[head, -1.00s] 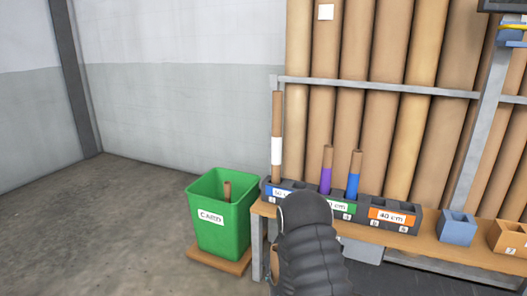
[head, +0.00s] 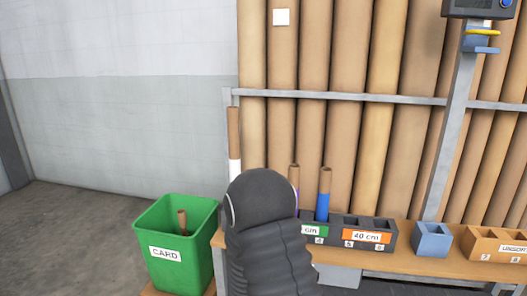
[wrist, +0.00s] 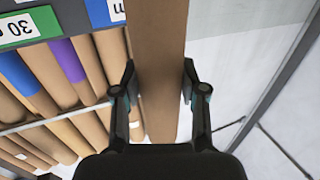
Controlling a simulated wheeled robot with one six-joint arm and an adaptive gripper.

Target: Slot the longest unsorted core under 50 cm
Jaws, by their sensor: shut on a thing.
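My gripper (wrist: 160,84) is shut on a plain brown cardboard core (wrist: 162,50) in the wrist view. The core's ends are out of sight there. In the head view my dark arm hides the gripper and the held core. The slotted rack has a green label (head: 311,231) and an orange 40 cm label (head: 366,237). A core with a blue band (head: 323,203) and one with a purple band (head: 295,175) stand in it. A taller core with a white band (head: 234,130) stands at the left. The unsorted holder (head: 490,240) is at the right; its visible slots look empty.
A green CARD bin (head: 160,218) with a brown core (head: 182,222) in it stands at the left. A blue-grey block holder (head: 432,241) sits on the wooden bench (head: 400,264). Tall brown tubes (head: 345,60) stand behind a grey rail (head: 340,96).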

